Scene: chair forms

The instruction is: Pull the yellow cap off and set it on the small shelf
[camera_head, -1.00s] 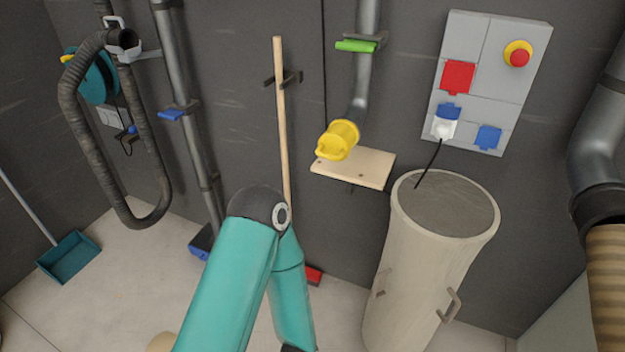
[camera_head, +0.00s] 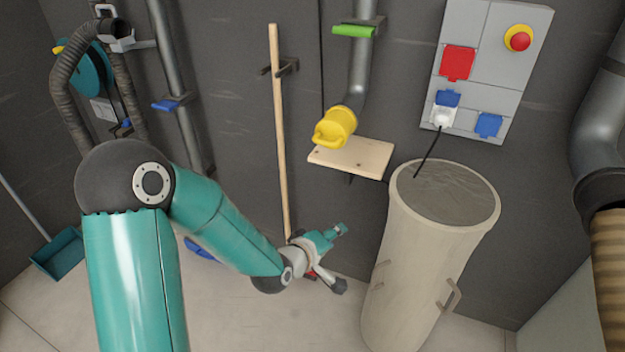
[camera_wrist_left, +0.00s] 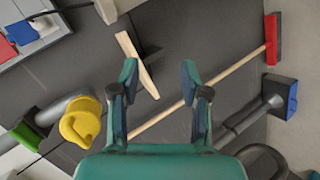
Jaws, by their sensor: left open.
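The yellow cap (camera_head: 335,127) with its loop handle is on the lower end of a grey pipe (camera_head: 361,72) on the wall. The small wooden shelf (camera_head: 352,157) is just below the cap, with its visible top bare. My left gripper (camera_head: 341,258) is open and empty, below the shelf and left of the pale barrel. In the left wrist view my left gripper (camera_wrist_left: 160,76) has its fingers spread. The shelf (camera_wrist_left: 137,66) shows near the left finger there, and the cap (camera_wrist_left: 80,122) lies further left, apart from the fingers. My right gripper is not in view.
The tall pale barrel (camera_head: 418,270) stands right of the shelf. A wooden broom handle (camera_head: 279,130) stands against the wall left of the cap. A green lever (camera_head: 353,31) is on the pipe above. A socket panel (camera_head: 490,65) hangs at the upper right.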

